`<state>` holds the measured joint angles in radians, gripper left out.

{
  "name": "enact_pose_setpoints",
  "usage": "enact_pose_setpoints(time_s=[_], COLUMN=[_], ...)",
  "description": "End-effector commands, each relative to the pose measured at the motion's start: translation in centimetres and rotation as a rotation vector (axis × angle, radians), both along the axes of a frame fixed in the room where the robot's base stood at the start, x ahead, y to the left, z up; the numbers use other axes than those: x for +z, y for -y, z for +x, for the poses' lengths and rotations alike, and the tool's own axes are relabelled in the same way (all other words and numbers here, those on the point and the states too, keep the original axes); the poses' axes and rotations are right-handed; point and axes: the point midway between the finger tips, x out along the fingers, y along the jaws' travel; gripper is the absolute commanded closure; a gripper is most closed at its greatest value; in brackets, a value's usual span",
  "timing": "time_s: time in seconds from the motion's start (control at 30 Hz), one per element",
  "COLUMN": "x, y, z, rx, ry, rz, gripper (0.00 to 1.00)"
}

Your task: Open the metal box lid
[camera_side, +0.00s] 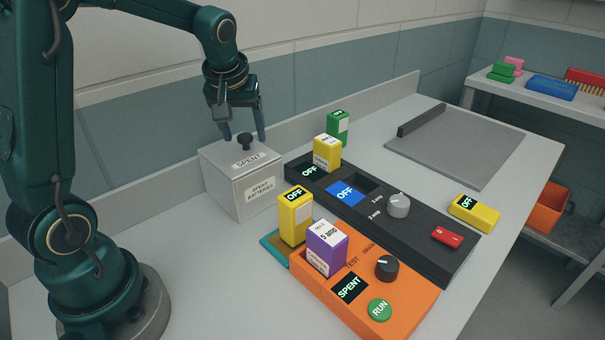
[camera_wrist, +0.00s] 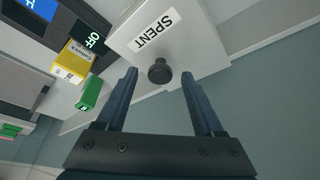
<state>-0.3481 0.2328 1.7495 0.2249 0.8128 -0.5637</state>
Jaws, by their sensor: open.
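The metal box (camera_side: 233,187) is a grey box labelled "SPENT BATTERIES", standing on the bench at the foot of the wall. Its lid (camera_side: 262,151) is shut, with a "SPENT" label and a black knob (camera_side: 244,140) on top. My gripper (camera_side: 244,136) is above the lid with its fingers pointing down, one on each side of the knob. In the wrist view my gripper (camera_wrist: 160,76) is open, and the knob (camera_wrist: 159,71) shows between the fingertips with gaps on both sides. The lid (camera_wrist: 190,45) fills the top middle there. The inside of the box is hidden.
An orange tester (camera_side: 335,297) holds a purple battery (camera_side: 327,247). A yellow battery (camera_side: 295,216) stands beside it, near the box. A dark charger (camera_side: 420,232) holds another yellow battery (camera_side: 327,153). A green battery (camera_side: 338,127) stands behind. A grey board (camera_side: 460,150) lies to the right.

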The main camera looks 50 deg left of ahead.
Motion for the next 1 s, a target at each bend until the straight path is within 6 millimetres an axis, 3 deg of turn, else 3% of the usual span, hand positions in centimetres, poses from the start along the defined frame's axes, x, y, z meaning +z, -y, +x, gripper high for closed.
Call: enact_pose_setpoints(time_s=[0.17, 0.3, 0.37, 1.0], x=[0.00, 0.01, 0.02, 0.06], y=[-0.01, 0.00, 0.01, 0.03], z=[-0.01, 0.00, -0.01, 0.01], rx=[0.000, 0.000, 0.000, 0.000], ry=[0.000, 0.000, 0.000, 0.001], rz=[0.000, 0.000, 0.000, 0.000], gripper=[0.31, 0.80, 1.00, 1.00])
